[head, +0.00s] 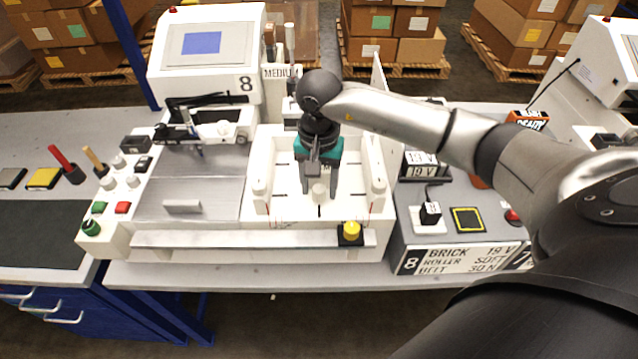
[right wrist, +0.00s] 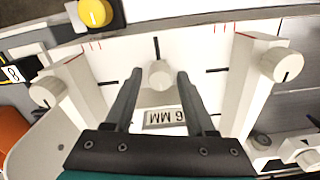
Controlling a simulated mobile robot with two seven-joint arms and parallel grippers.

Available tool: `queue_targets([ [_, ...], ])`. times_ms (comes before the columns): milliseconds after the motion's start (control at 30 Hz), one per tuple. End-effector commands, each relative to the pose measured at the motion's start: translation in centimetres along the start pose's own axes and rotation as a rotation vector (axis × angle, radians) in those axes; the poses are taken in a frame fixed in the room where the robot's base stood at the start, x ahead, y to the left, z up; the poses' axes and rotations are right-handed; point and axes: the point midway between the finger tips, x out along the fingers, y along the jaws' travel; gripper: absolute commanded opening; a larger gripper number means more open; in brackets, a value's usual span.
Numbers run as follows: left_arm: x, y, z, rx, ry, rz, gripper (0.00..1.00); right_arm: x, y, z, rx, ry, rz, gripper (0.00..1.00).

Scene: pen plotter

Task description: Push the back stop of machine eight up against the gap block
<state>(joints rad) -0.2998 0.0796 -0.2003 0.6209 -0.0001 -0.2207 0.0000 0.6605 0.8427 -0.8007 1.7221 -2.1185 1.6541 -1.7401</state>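Machine eight (head: 205,60) stands left of centre, with a white open tray (head: 377,222) on its right side. My right gripper (head: 319,190) points down into this tray. Its fingers are open, one on each side of a pale round knob (right wrist: 158,74), with a narrow gap visible on both sides. The knob seems to belong to the back stop, whose body is mostly hidden. A pale piece marked 6 MM (right wrist: 172,117) shows between the fingers behind the knob; it looks like the gap block. Whether it touches the stop cannot be told. My left gripper is out of view.
Side guides with knobs flank the fingers, one at left (right wrist: 45,92) and one at right (right wrist: 285,63). A yellow button (head: 350,231) sits at the tray's front right corner. A control panel with several knobs and buttons (head: 123,207) is at the left.

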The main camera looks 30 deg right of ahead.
Motion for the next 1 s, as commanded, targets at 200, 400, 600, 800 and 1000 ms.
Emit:
queue_targets([
  [200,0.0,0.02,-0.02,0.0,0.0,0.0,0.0,-0.03,-0.01,-0.01,0.0,0.0,0.0,0.29],
  [400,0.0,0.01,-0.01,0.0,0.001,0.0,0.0,-0.05,0.0,-0.01,0.0,0.0,0.0,0.07],
  [600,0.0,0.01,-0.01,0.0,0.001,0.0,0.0,-0.06,0.0,-0.02,0.001,0.0,0.0,0.0],
  [800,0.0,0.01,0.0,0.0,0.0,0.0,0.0,-0.07,0.0,-0.03,0.001,0.001,0.0,0.0],
  [1000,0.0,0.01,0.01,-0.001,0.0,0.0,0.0,-0.08,0.0,-0.04,0.001,0.001,0.0,0.0],
])
